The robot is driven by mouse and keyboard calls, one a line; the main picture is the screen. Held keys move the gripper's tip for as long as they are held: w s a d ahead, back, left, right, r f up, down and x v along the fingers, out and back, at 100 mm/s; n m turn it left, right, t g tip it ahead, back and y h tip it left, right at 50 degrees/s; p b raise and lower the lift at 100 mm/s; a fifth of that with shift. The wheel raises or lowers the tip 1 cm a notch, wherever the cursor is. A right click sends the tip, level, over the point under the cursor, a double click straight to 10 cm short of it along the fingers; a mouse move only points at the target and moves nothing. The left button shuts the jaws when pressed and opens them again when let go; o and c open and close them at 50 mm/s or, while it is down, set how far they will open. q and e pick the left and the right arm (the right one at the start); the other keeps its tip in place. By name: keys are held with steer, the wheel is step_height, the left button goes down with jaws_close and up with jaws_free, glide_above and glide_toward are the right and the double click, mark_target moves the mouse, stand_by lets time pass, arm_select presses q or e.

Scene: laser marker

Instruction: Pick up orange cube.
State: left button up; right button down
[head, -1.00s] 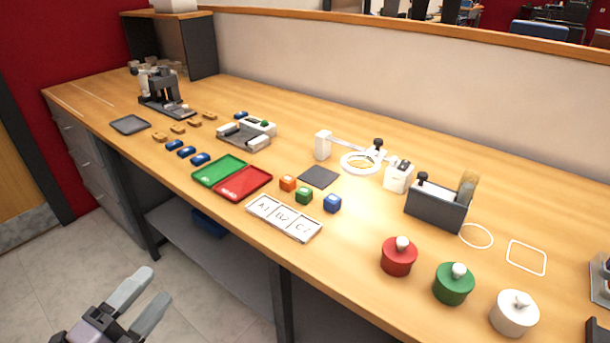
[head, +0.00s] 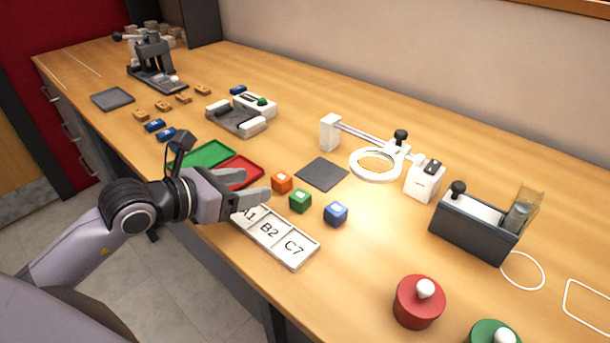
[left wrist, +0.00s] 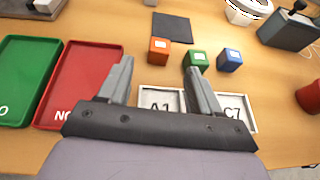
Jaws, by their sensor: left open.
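The orange cube (head: 282,182) sits on the wooden bench, just in front of a dark square pad, with a pale label on it. In the left wrist view the orange cube (left wrist: 159,50) lies ahead of the fingertips, between their lines. My left gripper (head: 262,186) is open and empty, its fingers pointing at the cube from the left, short of it. In the left wrist view the gripper (left wrist: 157,68) spans the front of the A1 tray area. My right gripper is in neither view.
A green cube (head: 300,200) and a blue cube (head: 336,213) stand close to the right of the orange one. The dark pad (head: 321,174) lies behind. The labelled tray (head: 294,252) and red tray (left wrist: 84,70) are near the gripper. A magnifier (head: 376,163) stands further back.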

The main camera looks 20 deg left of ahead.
mark_target(276, 180)
arm_select(q)
steer(key=shift+w+d+f, duration=0.1)
steer(key=shift+w, duration=0.4)
steer(key=shift+p+x, duration=0.6)
steer(key=shift+x, duration=2.45)
steer(key=c, duration=1.1)
